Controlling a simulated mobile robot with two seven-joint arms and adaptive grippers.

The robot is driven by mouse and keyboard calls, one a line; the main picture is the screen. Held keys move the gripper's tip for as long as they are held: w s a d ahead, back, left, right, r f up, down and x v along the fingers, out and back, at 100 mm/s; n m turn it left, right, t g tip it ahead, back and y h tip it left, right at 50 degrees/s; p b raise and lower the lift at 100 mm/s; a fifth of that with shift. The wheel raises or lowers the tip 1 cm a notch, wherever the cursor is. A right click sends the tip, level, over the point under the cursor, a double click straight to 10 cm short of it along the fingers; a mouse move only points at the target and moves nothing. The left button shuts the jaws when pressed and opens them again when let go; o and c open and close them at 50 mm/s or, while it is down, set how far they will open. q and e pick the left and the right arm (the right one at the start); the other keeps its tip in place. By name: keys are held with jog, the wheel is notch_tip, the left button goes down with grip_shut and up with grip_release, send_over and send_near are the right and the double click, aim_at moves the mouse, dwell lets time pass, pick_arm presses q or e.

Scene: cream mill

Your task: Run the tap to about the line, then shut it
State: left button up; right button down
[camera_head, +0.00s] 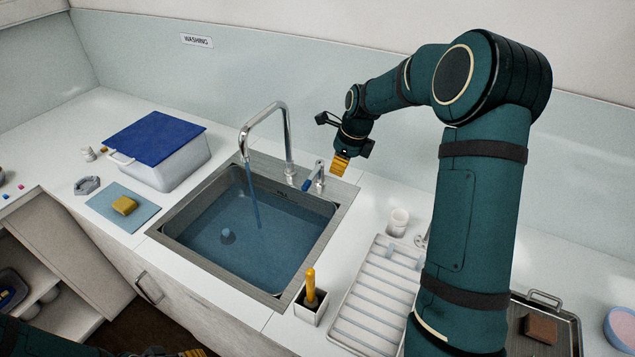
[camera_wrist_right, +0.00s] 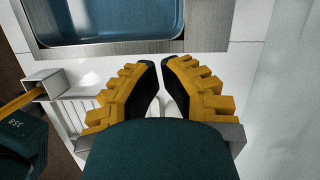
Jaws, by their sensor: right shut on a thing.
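The steel tap (camera_head: 286,135) stands behind the sink (camera_head: 345,205), and a blue stream of water (camera_head: 252,195) runs from its spout. Blue water (camera_head: 245,240) covers the sink floor, with a small round object (camera_head: 227,236) in it. A small dark mark (camera_head: 282,194), too small to read, is on the back wall above the water. My left gripper (camera_head: 192,353) barely shows at the bottom edge.
A white cup (camera_head: 398,220) and a drying rack (camera_head: 350,325) stand right of the sink. A holder (camera_head: 310,311) with a yellow-handled tool is at the front. A blue-lidded tub (camera_head: 185,170) and a yellow sponge (camera_head: 124,205) on a mat are left.

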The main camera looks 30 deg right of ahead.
aim_at(313, 175)
jog(key=w+a+f, duration=0.3)
jog(key=w+f, duration=0.2)
jog(key=f, duration=0.4)
jog(key=shift+a+f, duration=0.25)
jog(key=shift+a, duration=0.15)
jog(key=shift+a, duration=0.1)
jog(key=shift+w+a+m, duration=0.65)
jog(key=shift+w+m, duration=0.1)
jog(key=shift+m, duration=0.05)
jog(key=shift+r, duration=0.1)
